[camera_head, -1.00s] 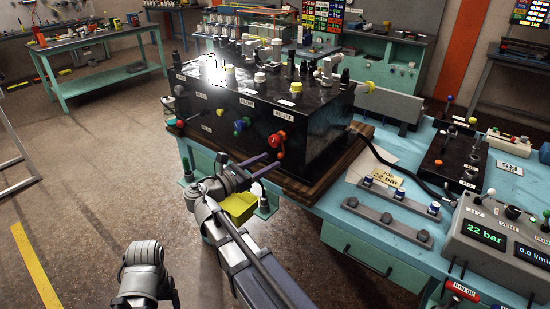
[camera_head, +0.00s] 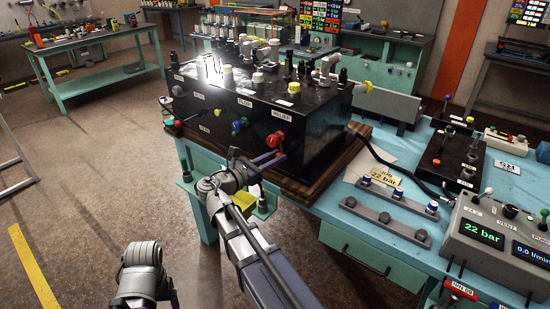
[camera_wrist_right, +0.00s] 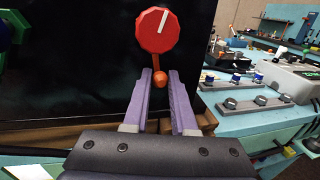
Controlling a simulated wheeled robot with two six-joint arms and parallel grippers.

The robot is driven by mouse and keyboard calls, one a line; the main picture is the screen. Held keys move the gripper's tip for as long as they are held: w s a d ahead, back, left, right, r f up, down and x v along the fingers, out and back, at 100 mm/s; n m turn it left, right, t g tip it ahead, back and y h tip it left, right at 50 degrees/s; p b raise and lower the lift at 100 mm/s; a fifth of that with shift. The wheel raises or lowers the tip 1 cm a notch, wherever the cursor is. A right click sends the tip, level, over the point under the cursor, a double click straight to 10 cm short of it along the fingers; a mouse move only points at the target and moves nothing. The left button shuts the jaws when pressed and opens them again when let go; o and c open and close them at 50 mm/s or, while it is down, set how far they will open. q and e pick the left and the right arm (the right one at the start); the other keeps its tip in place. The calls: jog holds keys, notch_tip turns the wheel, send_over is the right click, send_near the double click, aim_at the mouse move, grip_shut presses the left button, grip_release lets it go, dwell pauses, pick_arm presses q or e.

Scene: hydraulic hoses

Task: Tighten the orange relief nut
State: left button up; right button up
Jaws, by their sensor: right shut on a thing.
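The relief fitting is on the front face of the black hydraulic block, below the RELIEF label. Its red faceted knob (camera_head: 275,139) carries a white mark, which in the right wrist view (camera_wrist_right: 157,30) points up and slightly right. An orange stem with a rounded orange end (camera_wrist_right: 160,77) hangs below the knob. My right gripper (camera_head: 267,157) has its purple fingers at this spot; in the right wrist view (camera_wrist_right: 160,80) they are shut on the orange end. The head view hides most of that end. My left gripper is not visible; only a grey part of mine shows at the bottom left.
Blue and green knobs (camera_head: 238,124) sit left of the red knob on the block (camera_head: 310,130). A wooden base (camera_head: 345,155) lies under it. The gauge box (camera_head: 490,235) reads 22 bar. A grey hose-fitting rack (camera_head: 385,222) stands on the blue bench at right.

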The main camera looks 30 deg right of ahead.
aim_at(265, 150)
grip_shut()
jog(key=shift+w, duration=0.1)
jog(key=shift+w+a+r+m+t+y+p, duration=0.2)
jog(key=shift+w+m+p, duration=0.4)
jog(key=shift+m, duration=0.7)
jog(key=shift+w+a+r+m+y+p, duration=0.25)
jog(key=shift+w+m+p, duration=0.4)
jog(key=shift+m, duration=0.65)
jog(key=shift+w+a+r+m+t+y+p, duration=0.1)
jog(key=shift+w+a+m+y+p, duration=0.45)
jog(key=shift+m, duration=0.75)
jog(key=shift+d, duration=0.25)
jog(key=shift+s+h, duration=0.1)
jog(key=shift+h, duration=0.2)
jog(key=o, duration=0.6)
grip_release()
jog(key=shift+a, duration=0.1)
